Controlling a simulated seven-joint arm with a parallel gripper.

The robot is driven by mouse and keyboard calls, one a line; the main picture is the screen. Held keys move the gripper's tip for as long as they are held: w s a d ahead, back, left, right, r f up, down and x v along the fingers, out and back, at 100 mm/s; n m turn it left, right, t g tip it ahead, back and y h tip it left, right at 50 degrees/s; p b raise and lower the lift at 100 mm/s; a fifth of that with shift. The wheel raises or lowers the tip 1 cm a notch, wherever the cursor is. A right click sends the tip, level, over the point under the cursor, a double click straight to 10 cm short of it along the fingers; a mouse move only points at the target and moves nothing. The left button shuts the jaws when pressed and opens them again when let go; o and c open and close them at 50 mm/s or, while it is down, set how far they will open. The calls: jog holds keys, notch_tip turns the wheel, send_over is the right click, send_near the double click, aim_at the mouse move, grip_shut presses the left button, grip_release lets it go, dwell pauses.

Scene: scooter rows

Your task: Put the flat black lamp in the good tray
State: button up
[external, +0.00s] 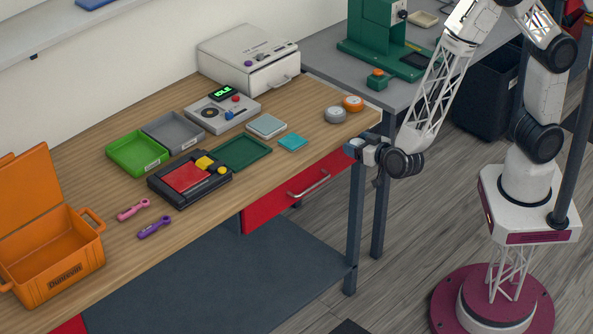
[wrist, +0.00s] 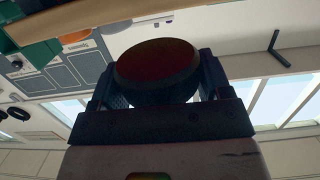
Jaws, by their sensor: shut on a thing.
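My gripper (external: 354,150) is just off the front right edge of the table, below the tabletop, pointing left. In the wrist view my gripper (wrist: 157,88) is shut on a round, flat, dark thing (wrist: 156,65) with a dark reddish face, held between both fingers. I take it for the lamp; in the external view it is too small and hidden to make out. A bright green tray (external: 120,161) and a grey tray (external: 160,121), both labelled, stand side by side on the table's left half. The labels are too small to read, so I cannot tell which is the good tray.
Grey (external: 335,115) and orange (external: 352,103) round pieces lie near the right table corner. A dark green tray (external: 243,152), a teal piece (external: 292,142) and a black-red device (external: 188,181) lie between my gripper and the labelled trays. A red drawer (external: 300,185) sits under the tabletop.

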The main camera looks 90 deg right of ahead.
send_near(316, 129)
jog(key=w+d, duration=0.1)
jog(key=w+d+r, duration=0.1)
jog(key=w+d, duration=0.1)
jog(key=w, duration=0.1)
jog(key=shift+d+r, duration=0.35)
jog(key=shift+d, duration=0.05)
jog(key=shift+r+x, duration=0.1)
jog(key=shift+x, duration=0.95)
jog(key=shift+r+x, duration=0.15)
jog(key=shift+x, duration=0.9)
jog(key=shift+f, duration=0.2)
jog(key=o, duration=1)
jog(key=shift+v, duration=3.9)
